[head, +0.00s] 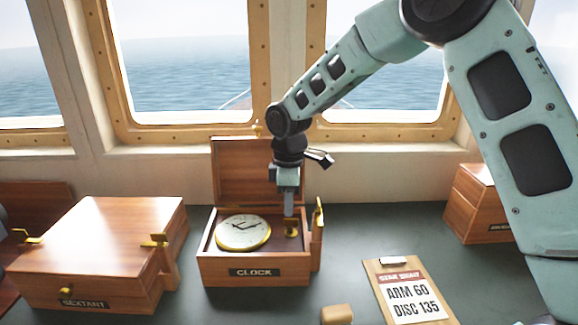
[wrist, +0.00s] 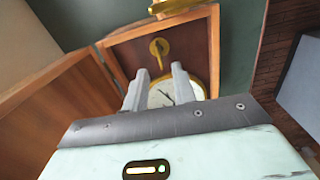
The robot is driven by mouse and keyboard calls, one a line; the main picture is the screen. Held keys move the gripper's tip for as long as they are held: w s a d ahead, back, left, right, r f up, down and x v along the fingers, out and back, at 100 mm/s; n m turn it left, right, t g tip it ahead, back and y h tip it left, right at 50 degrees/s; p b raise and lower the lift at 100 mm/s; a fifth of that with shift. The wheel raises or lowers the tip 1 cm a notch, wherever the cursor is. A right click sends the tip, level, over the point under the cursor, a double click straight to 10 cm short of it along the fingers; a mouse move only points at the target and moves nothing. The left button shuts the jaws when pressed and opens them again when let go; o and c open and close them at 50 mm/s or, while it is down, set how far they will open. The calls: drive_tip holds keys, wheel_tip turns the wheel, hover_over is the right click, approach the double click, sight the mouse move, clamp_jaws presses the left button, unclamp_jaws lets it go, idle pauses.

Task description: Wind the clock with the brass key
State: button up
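The clock box (head: 255,268), labelled CLOCK, stands with its lid (head: 243,170) raised. Inside at the left lies the clock (head: 243,232), with a white dial and a brass rim; it also shows behind my fingers in the wrist view (wrist: 165,93). A small brass piece that looks like the key (head: 291,229) is in the right part of the box; its ring and short stem show in the wrist view (wrist: 158,47). My gripper (head: 289,212) points down just above it. The fingers (wrist: 159,74) are apart, with nothing clearly held; contact with the brass piece cannot be told.
A brass fitting (head: 319,215) rises at the clock box's right side. A closed SEXTANT box (head: 100,245) stands at the left, another wooden box (head: 478,205) at the right. A clipboard (head: 408,290) reading ARM 60, DISC 135 and a small wooden block (head: 337,314) lie in front.

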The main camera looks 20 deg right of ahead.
sight(289, 219)
wheel_tip(289, 219, up, 13)
drive_tip(key=b, duration=0.1)
drive_tip(key=shift+b, duration=0.3)
drive_tip(key=shift+s+a, duration=0.1)
idle(0.8)
